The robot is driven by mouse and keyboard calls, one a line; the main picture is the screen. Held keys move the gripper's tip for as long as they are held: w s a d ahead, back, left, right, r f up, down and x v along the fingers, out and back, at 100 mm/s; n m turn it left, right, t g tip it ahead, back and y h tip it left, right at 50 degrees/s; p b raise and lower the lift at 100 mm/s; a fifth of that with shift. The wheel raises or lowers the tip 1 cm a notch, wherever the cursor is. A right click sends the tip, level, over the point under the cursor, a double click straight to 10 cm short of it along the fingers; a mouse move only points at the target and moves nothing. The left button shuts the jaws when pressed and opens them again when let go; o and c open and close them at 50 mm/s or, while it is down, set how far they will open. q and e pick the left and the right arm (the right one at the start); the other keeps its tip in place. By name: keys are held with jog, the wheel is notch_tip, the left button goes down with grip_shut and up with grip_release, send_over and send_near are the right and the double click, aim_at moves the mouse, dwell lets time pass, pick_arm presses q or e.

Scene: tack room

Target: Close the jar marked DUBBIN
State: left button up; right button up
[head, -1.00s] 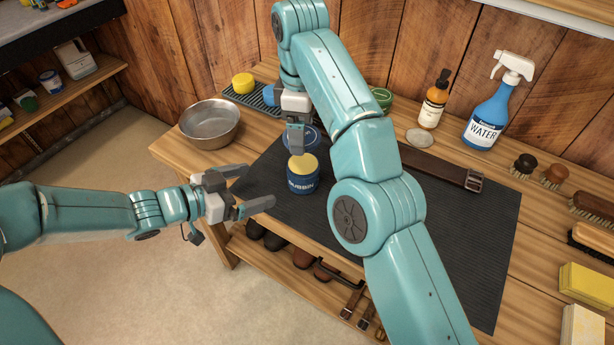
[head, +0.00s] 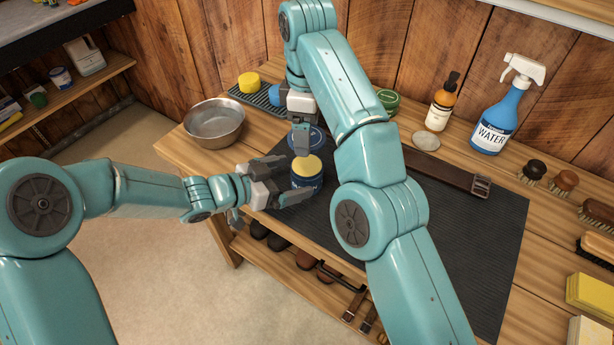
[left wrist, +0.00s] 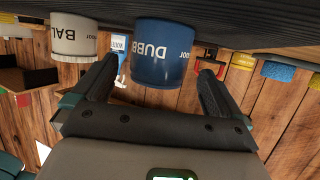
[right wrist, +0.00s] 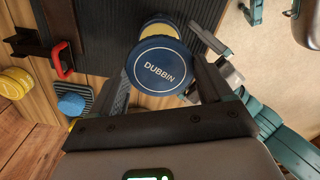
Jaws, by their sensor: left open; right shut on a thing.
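The blue DUBBIN jar (head: 306,184) stands upright and open on the dark mat, with yellow content showing at its top. In the left wrist view the jar (left wrist: 160,55) is between my left fingers, with a gap visible on each side. My left gripper (head: 285,182) is open around the jar from the left. My right gripper (head: 301,140) is shut on the blue lid, whose DUBBIN face shows in the right wrist view (right wrist: 160,66). The lid is held off the jar, close to it; its exact height is hard to tell.
A white jar marked BAL (left wrist: 74,40) stands near the DUBBIN jar. A metal bowl (head: 214,121) is at the left of the bench. A strap (head: 440,171), an amber bottle (head: 440,105) and a blue WATER spray bottle (head: 494,118) are to the right.

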pick_arm(q)
jog(key=x, duration=0.2)
jog(key=shift+w+d+f, duration=0.1)
jog(key=shift+w+d, duration=0.05)
jog(key=shift+d, duration=0.05)
pick_arm(e)
jog(key=shift+r, duration=0.1)
pick_arm(q)
jog(key=shift+w+d+f, duration=0.15)
jog(key=shift+w+d, duration=0.05)
jog(key=shift+d, duration=0.15)
jog(key=shift+w+d, duration=0.1)
jog(key=shift+c, duration=0.7)
jog(key=c, duration=1.3)
pick_arm(e)
send_over(307, 165)
jog(key=shift+f, duration=2.55)
jog(key=shift+f, duration=0.9)
